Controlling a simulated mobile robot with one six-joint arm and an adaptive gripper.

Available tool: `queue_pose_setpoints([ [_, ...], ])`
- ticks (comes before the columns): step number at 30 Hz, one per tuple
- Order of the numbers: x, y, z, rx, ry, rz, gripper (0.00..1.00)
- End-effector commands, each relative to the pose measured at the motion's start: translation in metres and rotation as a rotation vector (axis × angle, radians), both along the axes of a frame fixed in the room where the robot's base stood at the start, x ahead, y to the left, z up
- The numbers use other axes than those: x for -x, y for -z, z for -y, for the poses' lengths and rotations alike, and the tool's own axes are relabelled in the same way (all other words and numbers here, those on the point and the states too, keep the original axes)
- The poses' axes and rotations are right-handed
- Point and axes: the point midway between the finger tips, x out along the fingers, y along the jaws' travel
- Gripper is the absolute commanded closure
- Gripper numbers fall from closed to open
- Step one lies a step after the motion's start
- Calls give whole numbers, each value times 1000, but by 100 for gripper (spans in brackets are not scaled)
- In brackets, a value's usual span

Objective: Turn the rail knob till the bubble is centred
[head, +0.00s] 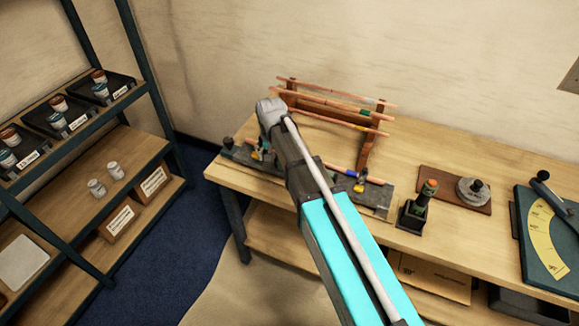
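A dark rail fixture (376,199) lies along the front of the wooden bench, with copper pipe, small yellow and blue fittings and dark clamps on it. A dark round knob-like part (228,143) shows at its left end; I cannot tell whether it is the rail knob. My arm reaches over the rail and covers its middle. My gripper (263,145) is mostly hidden below my grey wrist, near the rail's left part. Its fingers cannot be made out, nor whether it touches anything. The bubble cannot be made out.
A wooden rack (367,150) with several copper pipes stands behind the rail. To the right are a dark stand with a green-and-orange tool (424,194), a round grey dial (473,190) on a board, and a yellow-scaled gauge (543,232). Shelves (84,196) stand at left.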

Motion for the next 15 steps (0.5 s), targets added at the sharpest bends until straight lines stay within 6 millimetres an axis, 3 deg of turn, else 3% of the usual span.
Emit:
queue_pose_setpoints([
  [6, 10, 10, 29, 0, 4, 0, 7],
  [15, 16, 15, 49, 0, 5, 0, 7],
])
